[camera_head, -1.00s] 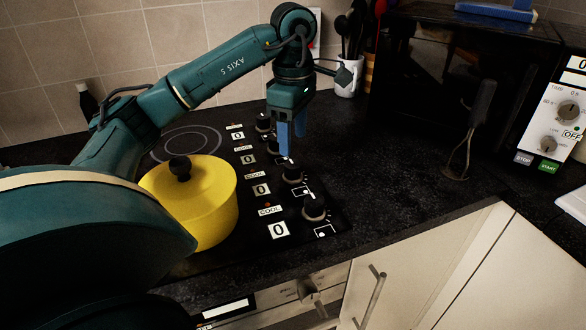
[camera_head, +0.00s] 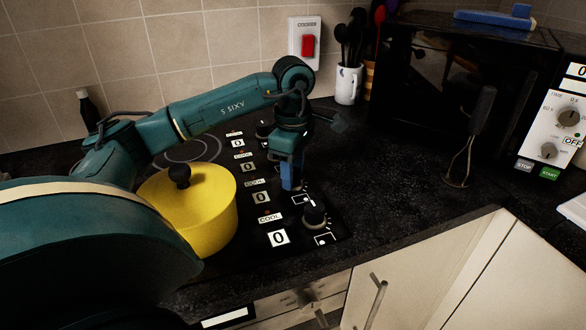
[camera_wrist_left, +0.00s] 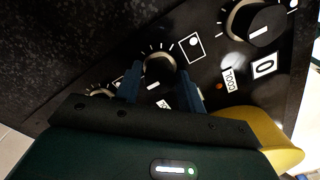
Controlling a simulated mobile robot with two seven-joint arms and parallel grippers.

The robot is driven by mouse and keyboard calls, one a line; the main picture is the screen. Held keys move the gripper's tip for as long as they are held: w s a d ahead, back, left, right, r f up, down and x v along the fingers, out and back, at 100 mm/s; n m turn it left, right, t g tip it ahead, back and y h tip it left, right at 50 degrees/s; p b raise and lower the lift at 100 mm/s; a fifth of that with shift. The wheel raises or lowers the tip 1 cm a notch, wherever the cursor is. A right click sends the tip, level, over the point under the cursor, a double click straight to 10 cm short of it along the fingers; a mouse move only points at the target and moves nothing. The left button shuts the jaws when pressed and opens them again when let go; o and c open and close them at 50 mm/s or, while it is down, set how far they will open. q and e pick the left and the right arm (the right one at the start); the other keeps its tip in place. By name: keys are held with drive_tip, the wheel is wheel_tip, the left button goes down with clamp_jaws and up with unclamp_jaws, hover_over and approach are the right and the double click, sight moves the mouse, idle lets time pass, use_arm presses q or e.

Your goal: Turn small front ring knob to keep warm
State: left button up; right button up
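Several black knobs line the right side of the black hob. The front-most knob (camera_head: 315,213) shows clear of my gripper and also appears large in the left wrist view (camera_wrist_left: 256,20). The second knob from the front (camera_wrist_left: 159,68) sits between the two blue fingers of my left gripper (camera_wrist_left: 163,90). The fingers look apart, one on each side of this knob; firm contact cannot be made out. In the head view, my left gripper (camera_head: 290,176) points down and hides most of that knob. My right gripper is not in view.
A yellow lidded pot (camera_head: 203,212) stands on the hob left of the knobs, close to my left arm.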

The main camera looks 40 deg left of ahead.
use_arm(q)
drive_tip(key=c, duration=0.6)
drive_tip(key=m, duration=0.5)
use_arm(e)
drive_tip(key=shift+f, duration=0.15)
use_arm(q)
drive_tip(key=o, duration=1)
wheel_tip(320, 180, up, 13)
drive_tip(key=p, duration=0.3)
drive_tip(key=shift+r, duration=0.1)
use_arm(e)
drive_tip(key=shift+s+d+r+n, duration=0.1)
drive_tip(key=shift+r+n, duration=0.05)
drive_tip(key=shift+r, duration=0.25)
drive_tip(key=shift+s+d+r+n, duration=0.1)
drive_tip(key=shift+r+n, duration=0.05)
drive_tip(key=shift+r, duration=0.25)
